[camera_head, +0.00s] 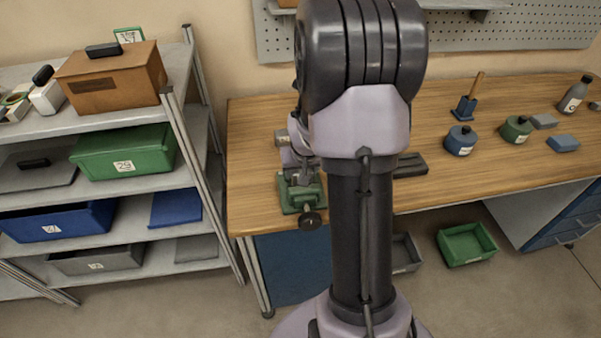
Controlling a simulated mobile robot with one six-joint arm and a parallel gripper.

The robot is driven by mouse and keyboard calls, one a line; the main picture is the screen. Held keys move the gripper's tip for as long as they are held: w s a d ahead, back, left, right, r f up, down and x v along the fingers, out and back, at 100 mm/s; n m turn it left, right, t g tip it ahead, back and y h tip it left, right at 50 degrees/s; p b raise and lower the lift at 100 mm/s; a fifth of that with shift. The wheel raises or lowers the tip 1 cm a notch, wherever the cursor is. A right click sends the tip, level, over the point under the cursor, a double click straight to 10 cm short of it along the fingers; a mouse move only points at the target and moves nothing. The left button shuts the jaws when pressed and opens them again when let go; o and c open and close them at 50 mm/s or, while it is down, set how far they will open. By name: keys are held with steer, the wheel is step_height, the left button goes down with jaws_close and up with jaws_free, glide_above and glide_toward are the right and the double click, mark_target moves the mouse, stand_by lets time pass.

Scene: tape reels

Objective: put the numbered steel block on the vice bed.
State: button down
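The green vice (300,194) stands at the front left edge of the wooden bench, with its round dark handle facing out. My gripper (300,168) is by the vice's grey jaws, partly hidden behind my own arm. Its fingers are too small and overlapped to tell whether they are open or shut. A small grey piece with a pale mark (281,138) shows just left of my gripper. It may be the numbered steel block, but I cannot read a number or tell whether it is held. The vice bed is mostly covered from this view.
The bench (256,140) also bears a dark flat block (411,165), a blue pot (460,141), a green pot (516,129), a brush (468,103) and a bottle (574,95) at right. Shelves with labelled bins (124,152) stand at left. My arm blocks the middle.

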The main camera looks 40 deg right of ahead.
steer(key=c, duration=0.5)
jaws_free()
steer(key=shift+f, duration=0.1)
